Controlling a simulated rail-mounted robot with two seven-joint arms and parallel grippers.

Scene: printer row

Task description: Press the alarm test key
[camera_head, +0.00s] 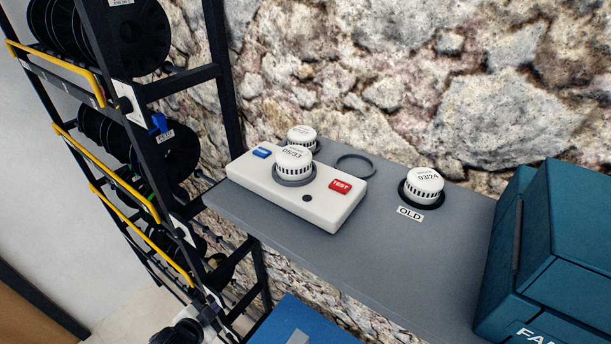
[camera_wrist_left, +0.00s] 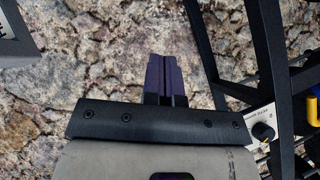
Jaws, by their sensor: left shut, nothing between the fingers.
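The red key marked TEST (camera_head: 340,186) is on the right part of a white box (camera_head: 328,212) on the grey shelf. A white round detector (camera_head: 293,162) sits in a dark ring on the box, and a small blue key (camera_head: 262,152) is at its left end. A small dark round spot is on the box's front part. My left gripper (camera_wrist_left: 167,60) shows in the left wrist view with its fingers together and empty, in front of the stone wall and apart from the box. The right gripper is not seen.
A detector (camera_head: 424,186) sits in a dark ring behind an OLD label (camera_head: 410,214). Another detector (camera_head: 301,136) and an empty ring (camera_head: 356,165) are behind the box. A teal case (camera_head: 545,255) stands right; a black spool rack (camera_head: 150,100) stands left. The shelf's front middle is clear.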

